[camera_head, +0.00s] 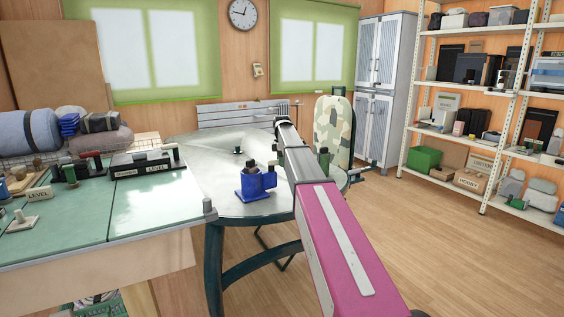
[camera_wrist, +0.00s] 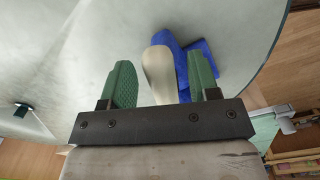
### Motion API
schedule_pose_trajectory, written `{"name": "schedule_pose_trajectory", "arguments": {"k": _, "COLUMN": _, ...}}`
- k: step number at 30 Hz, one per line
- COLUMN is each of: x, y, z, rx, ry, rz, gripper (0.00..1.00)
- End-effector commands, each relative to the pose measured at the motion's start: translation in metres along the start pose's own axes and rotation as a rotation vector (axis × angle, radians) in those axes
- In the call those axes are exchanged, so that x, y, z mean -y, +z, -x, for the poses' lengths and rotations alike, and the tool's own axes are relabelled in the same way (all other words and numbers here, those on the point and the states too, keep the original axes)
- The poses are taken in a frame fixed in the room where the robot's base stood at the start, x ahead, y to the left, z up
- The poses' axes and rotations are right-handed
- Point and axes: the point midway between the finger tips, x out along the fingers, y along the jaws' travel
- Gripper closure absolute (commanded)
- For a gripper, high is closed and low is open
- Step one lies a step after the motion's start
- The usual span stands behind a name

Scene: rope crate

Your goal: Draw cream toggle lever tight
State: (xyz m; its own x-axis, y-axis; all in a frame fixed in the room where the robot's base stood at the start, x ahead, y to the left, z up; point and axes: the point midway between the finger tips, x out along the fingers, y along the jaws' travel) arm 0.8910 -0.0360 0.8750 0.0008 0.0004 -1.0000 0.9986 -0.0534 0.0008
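The cream toggle lever (camera_wrist: 158,72) shows in the wrist view as a smooth, rounded handle. A blue body (camera_wrist: 196,58) lies just behind and to the right of it. My gripper (camera_wrist: 161,82) is open, with one green finger on each side of the lever. The lever is nearer the right finger, and a clear gap shows on its left; I cannot tell whether the right finger touches it. In the head view my arm reaches over the round table (camera_head: 222,208) and I cannot make out the lever. A blue fixture (camera_head: 256,184) stands on the table left of my arm.
A green-topped workbench (camera_head: 150,205) with a black level box (camera_head: 142,162) stands at the left. A camouflage-patterned chair back (camera_head: 333,125) rises behind the table. Shelves (camera_head: 480,130) line the right wall. The floor at the right is clear.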

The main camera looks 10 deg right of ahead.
Motion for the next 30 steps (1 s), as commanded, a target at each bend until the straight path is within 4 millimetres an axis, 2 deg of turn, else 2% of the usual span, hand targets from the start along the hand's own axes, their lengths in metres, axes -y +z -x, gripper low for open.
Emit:
{"name": "schedule_pose_trajectory", "arguments": {"k": 8, "x": 0.0, "y": 0.0, "z": 0.007, "rx": 0.0, "ry": 0.0, "rz": 0.0, "gripper": 0.45}}
{"name": "schedule_pose_trajectory", "arguments": {"k": 21, "x": -0.001, "y": 0.0, "z": 0.084, "rx": 0.0, "ry": 0.002, "rz": 0.0, "gripper": 0.45}}
{"name": "schedule_pose_trajectory", "arguments": {"k": 24, "x": -0.001, "y": 0.0, "z": 0.096, "rx": 0.0, "ry": 0.0, "rz": 0.0, "gripper": 0.45}}
{"name": "schedule_pose_trajectory", "arguments": {"k": 30, "x": 0.0, "y": 0.0, "z": 0.107, "rx": 0.0, "ry": 0.0, "rz": 0.0, "gripper": 0.45}}
